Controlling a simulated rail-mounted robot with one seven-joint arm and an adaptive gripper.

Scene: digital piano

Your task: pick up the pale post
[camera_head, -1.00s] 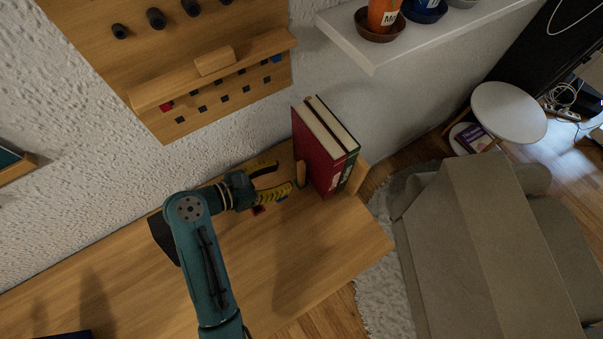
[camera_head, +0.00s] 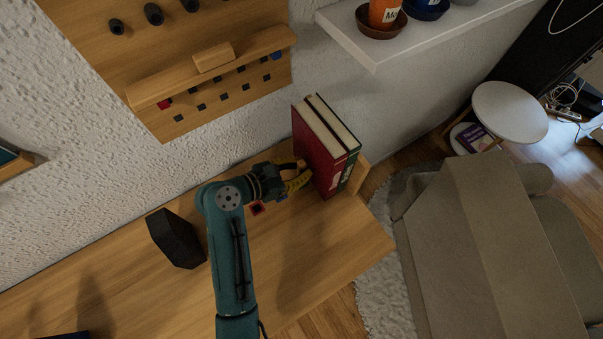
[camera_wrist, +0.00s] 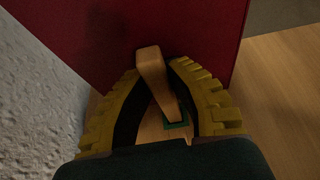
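The pale post (camera_wrist: 153,72) is a slim wooden piece in the wrist view, with a small green square at its lower end. It is in front of the red book (camera_wrist: 95,35). The yellow ribbed fingers of my gripper (camera_wrist: 158,68) lie on either side of it, with the tips near its upper part. The fingers look open, with a narrow gap to the right of the post; firm contact is not visible. In the head view my gripper (camera_head: 296,176) is beside the red book (camera_head: 317,153) and mostly hides the post.
A green book (camera_head: 346,175) stands against the red one, with a wooden bookend (camera_head: 361,172) at its right. A pegboard (camera_head: 190,60) hangs on the wall behind.

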